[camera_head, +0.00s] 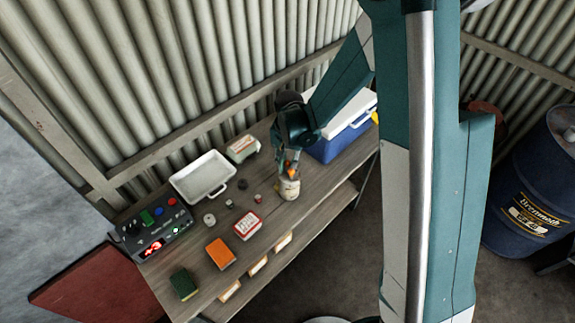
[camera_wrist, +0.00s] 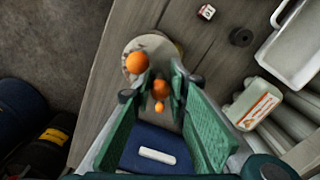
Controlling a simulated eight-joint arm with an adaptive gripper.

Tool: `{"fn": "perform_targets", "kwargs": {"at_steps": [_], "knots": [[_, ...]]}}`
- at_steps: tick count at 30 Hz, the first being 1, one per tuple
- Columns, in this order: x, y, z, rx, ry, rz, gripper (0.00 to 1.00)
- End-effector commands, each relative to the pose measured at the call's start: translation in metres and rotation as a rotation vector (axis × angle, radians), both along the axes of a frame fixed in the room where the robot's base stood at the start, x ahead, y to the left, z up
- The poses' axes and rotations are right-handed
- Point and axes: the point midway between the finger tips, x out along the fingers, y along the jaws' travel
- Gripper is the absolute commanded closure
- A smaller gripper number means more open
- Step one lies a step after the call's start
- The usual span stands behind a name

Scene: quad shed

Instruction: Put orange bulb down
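The orange bulb (camera_wrist: 161,89) shows in the wrist view as rounded orange parts. One part fills the gap between the tips of my green-padded gripper (camera_wrist: 162,80), which is shut on it. A larger orange ball (camera_wrist: 137,62) shows just beyond the left tip, over a round pale can top (camera_wrist: 133,50); I cannot tell whether it is part of the same bulb. In the head view my gripper (camera_head: 290,165) points down over the pale can (camera_head: 289,189), with a bit of orange (camera_head: 292,172) at its tips. Whether the bulb touches the can is unclear.
On the bench, a white tray (camera_head: 186,186), a control box (camera_head: 152,238), a red-and-white box (camera_head: 247,225), an orange block (camera_head: 220,254) and a green sponge (camera_head: 184,284) lie left of the can. A blue cooler (camera_head: 335,146) stands to its right. Bare wood lies in front.

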Motion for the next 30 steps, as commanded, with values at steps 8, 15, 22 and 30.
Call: {"fn": "perform_targets", "kwargs": {"at_steps": [8, 15, 22, 30], "knots": [[0.0, 0.0, 0.001, 0.0, 0.0, 0.0, 0.72], [0.0, 0.0, 0.002, 0.0, 0.0, 0.0, 0.72], [0.0, 0.0, 0.012, 0.0, 0.0, 0.0, 0.72], [0.0, -0.001, 0.038, 0.0, 0.0, 0.0, 0.72]]}}
